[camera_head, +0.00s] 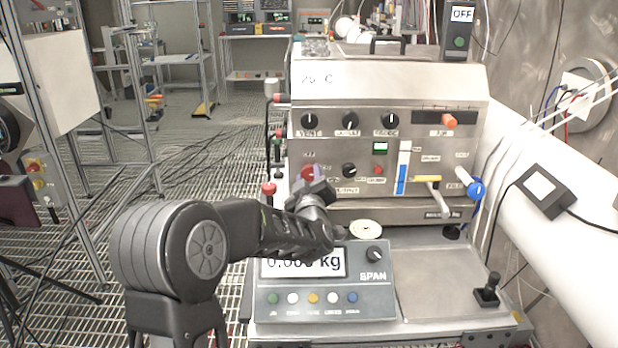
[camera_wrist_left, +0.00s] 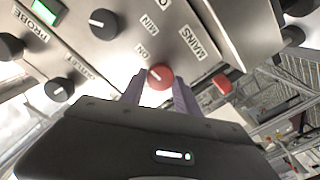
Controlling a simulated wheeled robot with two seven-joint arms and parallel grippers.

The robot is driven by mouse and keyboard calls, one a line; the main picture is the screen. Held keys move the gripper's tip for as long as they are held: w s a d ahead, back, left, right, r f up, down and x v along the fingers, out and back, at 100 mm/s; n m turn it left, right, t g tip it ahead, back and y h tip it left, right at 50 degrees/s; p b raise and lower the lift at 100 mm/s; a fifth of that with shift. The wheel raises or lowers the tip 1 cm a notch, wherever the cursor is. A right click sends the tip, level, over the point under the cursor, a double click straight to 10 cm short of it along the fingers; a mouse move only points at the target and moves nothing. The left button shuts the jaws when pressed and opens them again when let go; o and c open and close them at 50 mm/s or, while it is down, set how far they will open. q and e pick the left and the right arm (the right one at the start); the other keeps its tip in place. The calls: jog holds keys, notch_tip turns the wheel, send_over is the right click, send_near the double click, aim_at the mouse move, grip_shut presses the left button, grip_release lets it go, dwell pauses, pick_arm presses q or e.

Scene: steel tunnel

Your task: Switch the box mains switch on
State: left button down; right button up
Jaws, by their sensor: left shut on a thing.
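The box (camera_head: 400,90) is a steel-fronted unit with several knobs, and its mains switch is a red rotary knob (camera_head: 308,172) low on the left of the front panel. My left gripper (camera_head: 313,186) is at this knob, its arm coming in from the lower left. In the left wrist view the red knob (camera_wrist_left: 160,75) sits between the two fingertips, which are shut on it. "MAINS" and "ON" labels show upside down near it. A pale mark shows on the knob, but I cannot tell surely which position it points to.
Black knobs (camera_head: 349,170) and a small red button (camera_head: 378,170) sit right of the mains knob. Red-capped valves (camera_head: 268,188) stand at the box's left side. A scale display unit (camera_head: 325,290) lies below my forearm.

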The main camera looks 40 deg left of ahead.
pick_arm(q)
jog(key=shift+f+m, duration=0.1)
jog(key=shift+m, duration=0.2)
jog(key=c, duration=0.9)
grip_release()
jog(key=shift+d, duration=0.1)
jog(key=v, duration=0.7)
jog(key=shift+s+d+b, duration=0.2)
jog(key=shift+s+b, duration=0.1)
jog(key=shift+b, duration=0.15)
